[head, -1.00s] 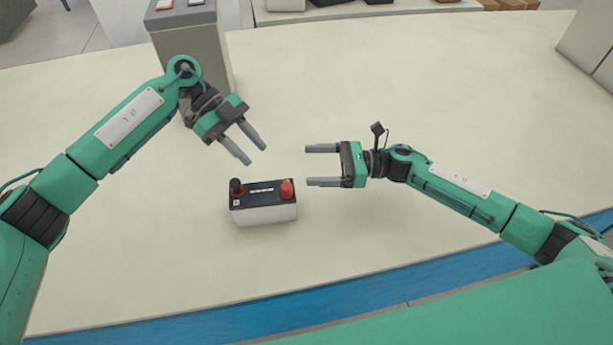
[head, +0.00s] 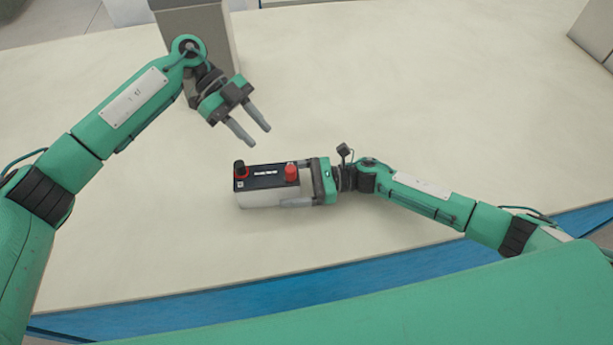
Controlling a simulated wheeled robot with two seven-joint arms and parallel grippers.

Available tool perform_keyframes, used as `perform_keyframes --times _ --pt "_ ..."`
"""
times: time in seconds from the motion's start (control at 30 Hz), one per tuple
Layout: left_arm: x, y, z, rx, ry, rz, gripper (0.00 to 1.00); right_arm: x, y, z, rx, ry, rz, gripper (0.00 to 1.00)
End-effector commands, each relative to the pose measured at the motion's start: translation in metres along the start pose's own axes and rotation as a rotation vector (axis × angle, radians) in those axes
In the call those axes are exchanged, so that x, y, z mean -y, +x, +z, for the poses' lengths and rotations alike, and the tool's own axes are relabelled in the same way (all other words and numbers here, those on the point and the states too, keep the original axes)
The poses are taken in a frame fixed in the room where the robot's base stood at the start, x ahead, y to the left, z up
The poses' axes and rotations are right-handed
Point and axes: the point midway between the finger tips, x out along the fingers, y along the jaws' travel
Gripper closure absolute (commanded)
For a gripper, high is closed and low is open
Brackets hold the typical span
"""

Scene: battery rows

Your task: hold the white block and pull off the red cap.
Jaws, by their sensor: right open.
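The white block (head: 262,200) is a battery-like box with a black top, standing upright on the pale table. The red cap (head: 291,172) sits on the right end of its top. A black post with a red ring stands at the top's left end. My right gripper (head: 295,182) is open, with its fingers on either side of the block's right end; the far finger is mostly hidden behind the block. I cannot tell whether the fingers touch it. My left gripper (head: 258,136) is open and empty, above and behind the block, its fingers pointing down and right.
A grey box-like stand (head: 200,50) rises behind my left gripper. The pale table (head: 430,100) is clear to the right and behind the block. A blue edge (head: 220,315) runs along the table's front.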

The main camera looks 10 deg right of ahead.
Motion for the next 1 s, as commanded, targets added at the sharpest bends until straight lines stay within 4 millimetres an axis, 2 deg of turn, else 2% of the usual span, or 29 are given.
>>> perform_keyframes --times 0.1,0.2,0.57,1.0 --pt "0.000 0.000 0.000 0.000 0.000 0.000 0.64 0.000 0.015 0.000 0.001 0.000 0.000 0.15" --pt "0.000 0.000 0.000 0.000 0.000 0.000 0.64 0.000 0.022 0.000 0.000 0.000 0.000 0.15" --pt "0.000 0.000 0.000 0.000 0.000 0.000 0.64 0.001 0.027 0.000 0.000 0.000 -0.002 0.15" --pt "0.000 0.000 0.000 0.000 0.000 0.000 0.64 0.001 0.027 0.000 0.000 0.001 -0.002 1.00"
